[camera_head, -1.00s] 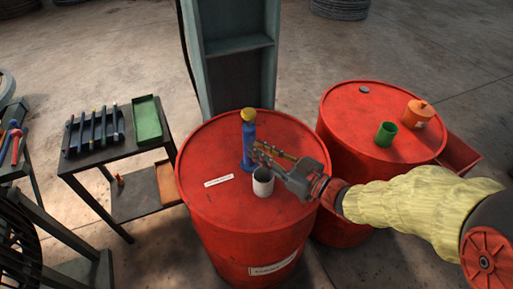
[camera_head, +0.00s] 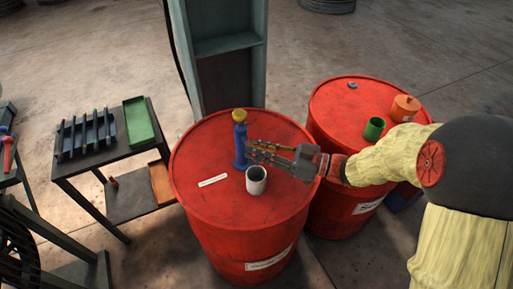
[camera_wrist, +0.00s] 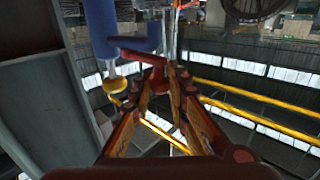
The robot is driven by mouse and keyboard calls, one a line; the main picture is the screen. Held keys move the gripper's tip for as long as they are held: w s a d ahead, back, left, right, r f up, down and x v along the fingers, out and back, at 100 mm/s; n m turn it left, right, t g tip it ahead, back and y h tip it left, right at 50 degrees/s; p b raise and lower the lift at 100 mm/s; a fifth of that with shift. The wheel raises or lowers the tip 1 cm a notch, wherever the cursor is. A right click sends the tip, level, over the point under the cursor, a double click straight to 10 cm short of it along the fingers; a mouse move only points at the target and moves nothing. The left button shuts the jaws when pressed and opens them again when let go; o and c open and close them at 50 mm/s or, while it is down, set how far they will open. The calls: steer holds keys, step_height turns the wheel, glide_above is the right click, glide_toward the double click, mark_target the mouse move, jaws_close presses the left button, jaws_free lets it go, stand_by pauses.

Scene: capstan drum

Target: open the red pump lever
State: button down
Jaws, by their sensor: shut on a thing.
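The blue hand pump (camera_head: 240,147) with a yellow cap (camera_head: 239,115) stands upright on the near red drum (camera_head: 262,220). In the wrist view the pump (camera_wrist: 100,22) is at the upper left. Its red lever (camera_wrist: 136,55) reaches from the pump in between my fingers. My gripper (camera_head: 249,150) comes in from the right, above the drum top, with its fingertips beside the pump. In the wrist view my gripper (camera_wrist: 160,72) is shut on the lever's end. In the head view the lever is hidden or too small to make out.
A white cup (camera_head: 256,180) stands on the drum just below my gripper. A second red drum (camera_head: 340,105) at right holds a green cup (camera_head: 374,128) and an orange container (camera_head: 405,107). A grey-green cabinet (camera_head: 222,45) rises behind. A side table (camera_head: 95,160) stands left.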

steer(key=shift+r, duration=0.1)
steer(key=c, duration=1.8)
jaws_free()
steer(key=shift+o, duration=0.4)
steer(key=v, duration=1.2)
steer(key=shift+w, duration=0.1)
